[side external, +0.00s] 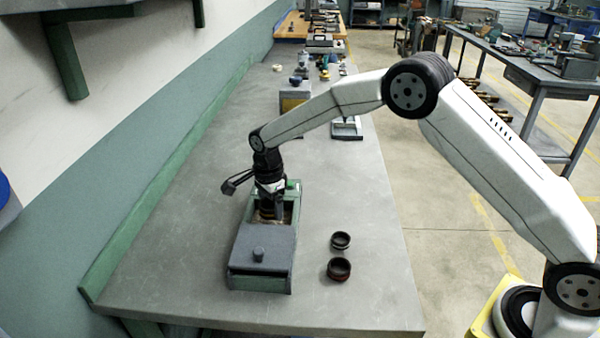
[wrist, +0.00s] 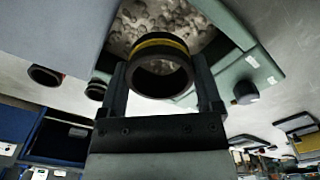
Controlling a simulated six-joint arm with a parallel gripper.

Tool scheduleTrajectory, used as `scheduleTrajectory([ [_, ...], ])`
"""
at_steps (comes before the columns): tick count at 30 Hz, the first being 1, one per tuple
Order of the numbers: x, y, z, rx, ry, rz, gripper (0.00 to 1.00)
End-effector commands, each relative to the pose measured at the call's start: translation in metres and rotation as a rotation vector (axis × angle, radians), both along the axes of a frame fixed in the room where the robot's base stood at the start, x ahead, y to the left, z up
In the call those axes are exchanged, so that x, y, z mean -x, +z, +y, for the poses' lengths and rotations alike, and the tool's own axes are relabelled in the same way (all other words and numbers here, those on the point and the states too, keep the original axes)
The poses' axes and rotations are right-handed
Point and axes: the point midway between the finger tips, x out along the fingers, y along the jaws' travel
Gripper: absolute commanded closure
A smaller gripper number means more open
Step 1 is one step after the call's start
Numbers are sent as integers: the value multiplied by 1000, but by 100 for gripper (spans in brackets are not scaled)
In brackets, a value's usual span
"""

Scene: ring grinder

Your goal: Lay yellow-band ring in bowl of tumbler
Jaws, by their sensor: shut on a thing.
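The yellow-band ring (wrist: 160,48) is dark with a yellow stripe around it. My gripper (wrist: 160,72) is shut on it, one finger at each side, in the wrist view. Behind the ring in that view, the tumbler's bowl (wrist: 200,38) shows pale grey stones. In the side view the tumbler (side external: 262,250) is a grey-green box on the bench. My gripper (side external: 268,208) points down into or just over its open far part. The ring is mostly hidden there, and I cannot tell whether it touches the stones.
Two other dark rings, a smaller one (side external: 340,241) and a red-marked one (side external: 339,269), lie on the bench right of the tumbler. A yellow-fronted box (side external: 293,101) stands farther back. The left bench is clear.

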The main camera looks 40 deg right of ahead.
Motion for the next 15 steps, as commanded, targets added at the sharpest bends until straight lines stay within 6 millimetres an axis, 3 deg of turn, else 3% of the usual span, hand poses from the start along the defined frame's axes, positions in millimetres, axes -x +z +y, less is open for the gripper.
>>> scheduleTrajectory([
  [15, 0, -26, 0, 0, 0, 1, 88],
])
